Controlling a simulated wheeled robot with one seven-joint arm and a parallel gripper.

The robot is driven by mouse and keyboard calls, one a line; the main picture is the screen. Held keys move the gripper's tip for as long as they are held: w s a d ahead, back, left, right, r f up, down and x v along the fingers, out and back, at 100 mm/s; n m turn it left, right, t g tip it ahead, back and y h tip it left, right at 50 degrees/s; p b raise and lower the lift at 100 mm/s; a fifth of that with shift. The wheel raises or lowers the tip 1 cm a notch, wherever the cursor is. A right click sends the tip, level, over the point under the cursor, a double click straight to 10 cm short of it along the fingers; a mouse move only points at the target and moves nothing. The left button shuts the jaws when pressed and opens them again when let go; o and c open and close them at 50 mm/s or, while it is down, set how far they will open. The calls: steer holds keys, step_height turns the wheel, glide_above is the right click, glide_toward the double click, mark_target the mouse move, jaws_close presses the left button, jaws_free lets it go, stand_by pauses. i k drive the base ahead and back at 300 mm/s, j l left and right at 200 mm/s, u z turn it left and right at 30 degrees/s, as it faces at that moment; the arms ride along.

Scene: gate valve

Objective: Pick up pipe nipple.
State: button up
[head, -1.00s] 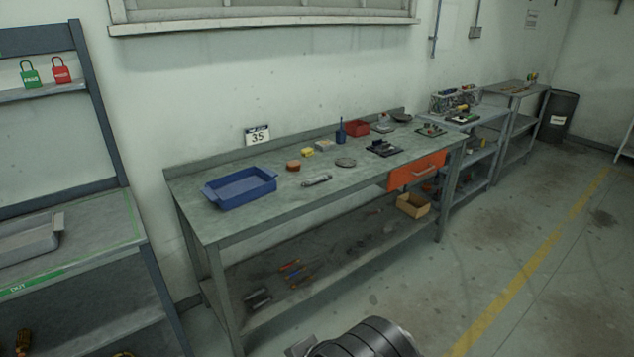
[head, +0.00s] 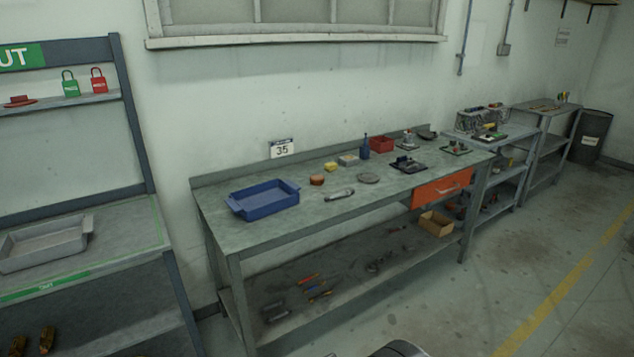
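A small silvery cylinder, which looks like the pipe nipple (head: 340,194), lies on its side on the green-grey workbench (head: 300,219), near the front edge and right of the blue tray. It is small in view, so its ends and threads cannot be made out. Part of my arm shows as a dark rounded shape at the bottom edge of the head view. My gripper's fingers are not in view.
A blue tray (head: 263,200) stands at the bench's left end. A round grey disc (head: 369,178), an orange-brown piece (head: 317,180) and a red bin (head: 381,145) are nearby. Open floor lies right.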

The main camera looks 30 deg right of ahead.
mark_target(347, 193)
steer(key=i+l+u, duration=0.3)
steer(key=i+l, duration=0.15)
steer(key=l, duration=0.35)
steer(key=i+l+u, duration=0.15)
steer(key=l, duration=0.25)
steer(key=i+l+u, duration=0.15)
steer(key=l, duration=0.3)
steer(key=i+l+u, duration=0.15)
steer(key=l, duration=0.3)
steer(key=i+l+u, duration=0.15)
steer(key=l, duration=0.35)
steer(key=i+l+u, duration=0.15)
steer(key=l, duration=0.35)
steer(key=l+u, duration=0.1)
steer(key=l, duration=0.35)
steer(key=i, duration=0.05)
